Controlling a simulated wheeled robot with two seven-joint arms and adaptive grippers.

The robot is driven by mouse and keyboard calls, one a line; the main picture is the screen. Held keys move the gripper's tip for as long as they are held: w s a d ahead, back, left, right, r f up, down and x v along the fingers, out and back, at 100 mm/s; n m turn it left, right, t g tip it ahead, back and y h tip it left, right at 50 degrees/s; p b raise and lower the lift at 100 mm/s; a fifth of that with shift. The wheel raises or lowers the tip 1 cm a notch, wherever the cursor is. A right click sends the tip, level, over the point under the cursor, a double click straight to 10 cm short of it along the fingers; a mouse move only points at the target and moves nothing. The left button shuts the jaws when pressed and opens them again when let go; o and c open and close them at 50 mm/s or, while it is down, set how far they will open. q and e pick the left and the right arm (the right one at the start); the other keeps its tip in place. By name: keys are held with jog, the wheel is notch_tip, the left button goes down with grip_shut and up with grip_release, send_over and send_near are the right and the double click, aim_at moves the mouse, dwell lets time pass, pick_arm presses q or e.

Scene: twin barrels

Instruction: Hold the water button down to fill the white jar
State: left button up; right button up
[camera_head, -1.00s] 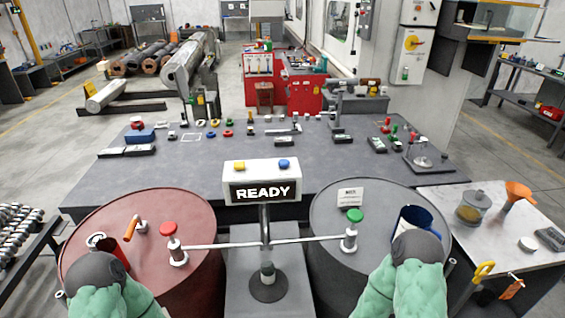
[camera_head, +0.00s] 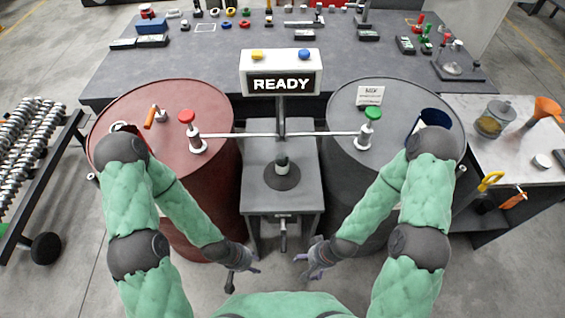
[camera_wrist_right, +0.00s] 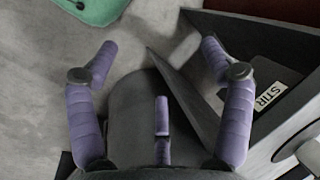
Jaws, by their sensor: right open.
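The READY box (camera_head: 281,84) stands on a post between two barrels. It has a yellow button (camera_head: 257,55) and a blue button (camera_head: 304,54) on top; no water label is readable on either. A small cup with a pale rim (camera_head: 281,161) stands on a round black plate on the grey stand below; I cannot tell if it is the white jar. My left gripper (camera_head: 244,270) seems open and empty, low in front of the stand. My right gripper (camera_head: 308,268) is open and empty beside it, also in the right wrist view (camera_wrist_right: 160,50). Both are well below the buttons.
A red barrel (camera_head: 210,110) is left and a dark grey barrel (camera_head: 340,95) right. A thin bar (camera_head: 240,134) joins their red-knobbed (camera_head: 186,116) and green-knobbed (camera_head: 373,112) posts. The wrist view shows a STIR label (camera_wrist_right: 270,95).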

grip_shut()
dwell(1.4)
